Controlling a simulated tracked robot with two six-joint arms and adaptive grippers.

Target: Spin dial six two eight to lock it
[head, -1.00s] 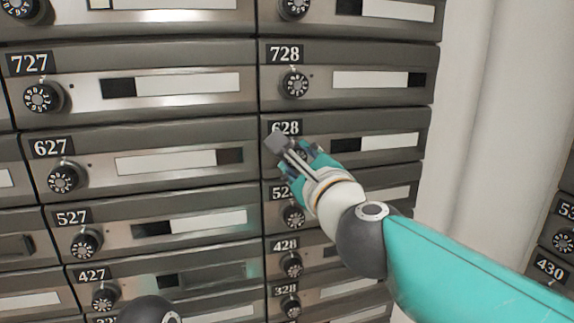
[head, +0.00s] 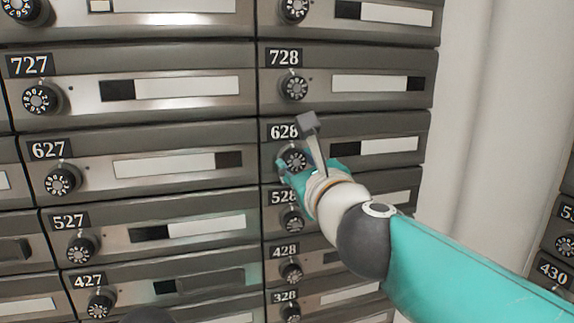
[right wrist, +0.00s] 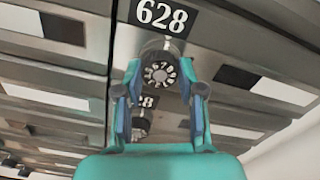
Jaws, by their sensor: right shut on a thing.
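The box labelled 628 (head: 283,132) is in the right column, below 728. Its round black dial (head: 295,160) with white numerals is at the box's left end, and the same dial (right wrist: 161,74) faces the right wrist camera under the 628 plate. My right gripper (head: 290,166) is at this dial, coming in from the lower right. In the right wrist view its two fingers (right wrist: 160,70) stand on either side of the dial, shut on it. The exact dial setting is too small to read surely. My left gripper is out of view.
The dial of 728 (head: 294,87) is just above, and the dial of 528 (head: 292,218) is close below my right gripper. The 627 dial (head: 62,180) is well to the left. A pale wall (head: 490,120) stands right of the boxes.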

